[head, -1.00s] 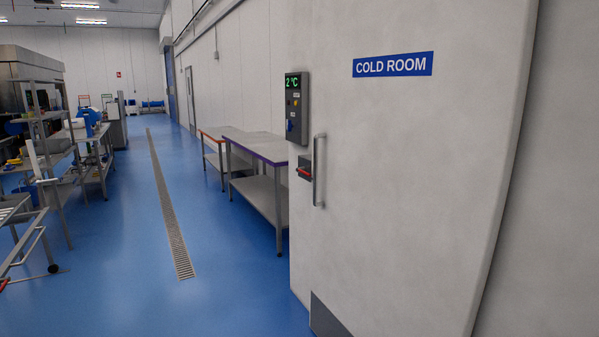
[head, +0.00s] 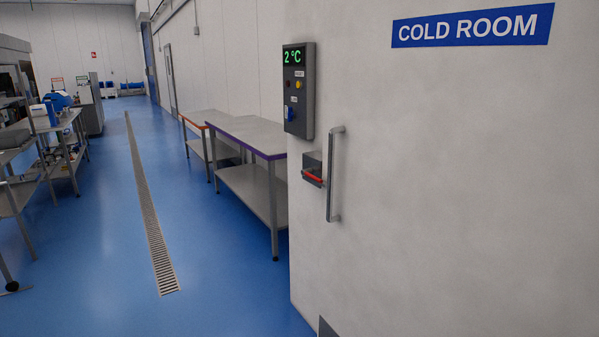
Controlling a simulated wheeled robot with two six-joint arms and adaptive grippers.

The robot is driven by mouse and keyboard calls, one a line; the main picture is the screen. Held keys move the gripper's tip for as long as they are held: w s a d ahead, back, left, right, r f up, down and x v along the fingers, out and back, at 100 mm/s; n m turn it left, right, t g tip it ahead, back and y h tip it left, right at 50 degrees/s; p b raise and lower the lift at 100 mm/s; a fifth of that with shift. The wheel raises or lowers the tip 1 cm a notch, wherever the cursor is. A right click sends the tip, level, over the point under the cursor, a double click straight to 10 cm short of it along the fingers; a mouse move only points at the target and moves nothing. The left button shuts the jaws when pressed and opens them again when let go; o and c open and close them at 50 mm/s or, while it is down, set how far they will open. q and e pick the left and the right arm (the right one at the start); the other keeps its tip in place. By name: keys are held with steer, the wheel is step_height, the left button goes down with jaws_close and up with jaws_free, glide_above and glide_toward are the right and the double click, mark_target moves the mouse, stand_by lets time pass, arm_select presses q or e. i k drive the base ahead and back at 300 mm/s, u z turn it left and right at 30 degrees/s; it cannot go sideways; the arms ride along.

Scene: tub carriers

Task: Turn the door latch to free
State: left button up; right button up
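The door latch (head: 313,168) is a grey box with a red lever (head: 313,178), near the left edge of the white cold room door (head: 440,190). The red lever lies close to horizontal. A vertical metal pull handle (head: 332,175) stands just right of the latch. The door looks closed. Neither of my grippers shows in the head view, so nothing of mine is seen touching the latch.
A grey control panel (head: 299,90) reading 2 °C is above the latch. Steel tables (head: 250,135) stand along the wall left of the door. Shelving (head: 12,175) is at the far left. Blue floor (head: 225,285) with a drain grate (head: 150,225) is clear between.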

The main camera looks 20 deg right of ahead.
mark_target(308, 171)
steer(key=z, duration=0.3)
steer(key=i, duration=0.9)
steer(key=z, duration=0.65)
